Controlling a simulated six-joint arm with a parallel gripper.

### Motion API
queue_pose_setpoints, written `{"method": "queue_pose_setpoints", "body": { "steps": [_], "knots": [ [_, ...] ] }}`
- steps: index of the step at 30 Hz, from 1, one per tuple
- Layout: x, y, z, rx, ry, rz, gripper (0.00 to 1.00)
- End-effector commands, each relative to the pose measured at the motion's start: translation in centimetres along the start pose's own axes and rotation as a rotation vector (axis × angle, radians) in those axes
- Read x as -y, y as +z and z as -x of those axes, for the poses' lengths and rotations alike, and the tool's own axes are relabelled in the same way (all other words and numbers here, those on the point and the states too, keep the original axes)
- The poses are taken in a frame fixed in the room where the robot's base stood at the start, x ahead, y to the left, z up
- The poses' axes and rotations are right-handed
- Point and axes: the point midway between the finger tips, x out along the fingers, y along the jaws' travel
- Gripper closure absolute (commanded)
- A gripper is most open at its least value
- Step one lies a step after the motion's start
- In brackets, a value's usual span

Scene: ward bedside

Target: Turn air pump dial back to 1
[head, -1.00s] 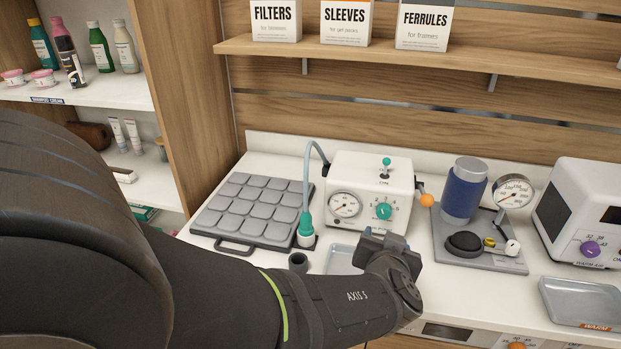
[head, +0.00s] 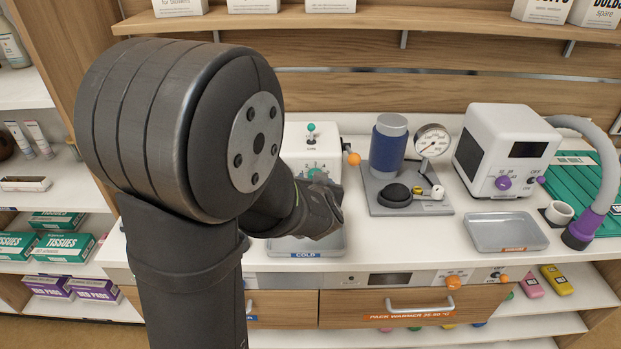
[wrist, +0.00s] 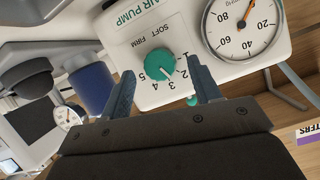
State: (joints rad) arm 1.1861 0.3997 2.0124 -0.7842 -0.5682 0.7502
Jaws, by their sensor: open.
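The white air pump (head: 325,148) stands on the counter in the head view, partly hidden behind my arm. Its green dial (wrist: 160,67) is in the middle of the wrist view, on the panel (wrist: 200,75) marked AIR PUMP, SOFT and FIRM. Numbers ring the dial, and its white mark points toward the lower right in that view, but I cannot tell exactly at which number. My gripper (wrist: 161,84) is open, with one finger on each side of the dial, apart from it. In the head view my wrist hides the fingers and most of the dial.
A gauge (wrist: 243,27) with an orange needle sits beside the dial. A blue cylinder (head: 388,148) and gauge share a grey base right of the pump. The COLD tray (head: 300,245) lies under my wrist. A second white machine (head: 505,150) and an empty tray (head: 506,232) stand farther right.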

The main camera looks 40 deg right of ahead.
Motion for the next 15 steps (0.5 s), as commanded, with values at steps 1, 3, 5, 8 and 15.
{"method": "queue_pose_setpoints", "body": {
  "steps": [1, 3, 5, 8, 15],
  "knots": [
    [0.0, 0.1, -0.6, 0.002, -0.001, 0.000, 0.43],
    [0.0, 0.1, -1.1, 0.001, 0.000, -0.001, 0.43],
    [0.0, 0.0, -1.4, 0.001, 0.000, 0.000, 0.43],
    [0.0, 0.1, -1.6, 0.001, 0.000, -0.001, 0.43],
    [0.0, 0.0, -1.6, 0.001, 0.001, 0.000, 0.43]
  ]
}}
